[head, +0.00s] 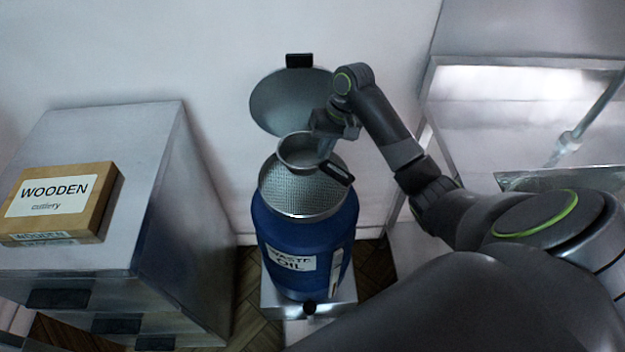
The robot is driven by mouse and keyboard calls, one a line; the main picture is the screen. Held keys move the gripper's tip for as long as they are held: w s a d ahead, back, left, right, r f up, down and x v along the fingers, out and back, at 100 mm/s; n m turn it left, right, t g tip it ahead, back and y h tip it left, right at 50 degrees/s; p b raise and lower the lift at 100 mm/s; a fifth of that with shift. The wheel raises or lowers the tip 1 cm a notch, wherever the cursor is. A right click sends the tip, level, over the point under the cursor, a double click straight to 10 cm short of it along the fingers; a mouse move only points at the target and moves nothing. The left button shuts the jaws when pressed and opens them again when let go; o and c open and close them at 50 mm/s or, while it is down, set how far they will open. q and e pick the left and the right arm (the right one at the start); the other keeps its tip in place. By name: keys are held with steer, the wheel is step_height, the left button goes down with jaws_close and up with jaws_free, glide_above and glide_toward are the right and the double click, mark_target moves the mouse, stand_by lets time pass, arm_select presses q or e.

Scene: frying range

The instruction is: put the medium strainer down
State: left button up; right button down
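The medium strainer (297,150) is a round metal bowl with a black handle (337,173) pointing to the lower right. It is over the back part of the mesh-topped mouth of a blue waste oil drum (290,240). I cannot tell whether it touches the mesh (300,192). My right gripper (325,151) is at the inner end of the handle, beside the bowl, and appears shut on it. The fingertips are small and partly hard to make out. My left gripper is not in view.
The drum's round lid (285,100) stands open behind it, near the wall. A steel cabinet (120,150) at left carries a wooden cutlery box (95,215). Steel equipment (520,100) stands at right. The drum stands on a low metal base (345,297).

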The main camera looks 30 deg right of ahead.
step_height(320, 180, down, 8)
steer(key=shift+f, duration=0.2)
stand_by(0.3)
steer(key=c, duration=1.7)
jaws_free()
steer(key=shift+f, duration=0.1)
steer(key=v, duration=1.2)
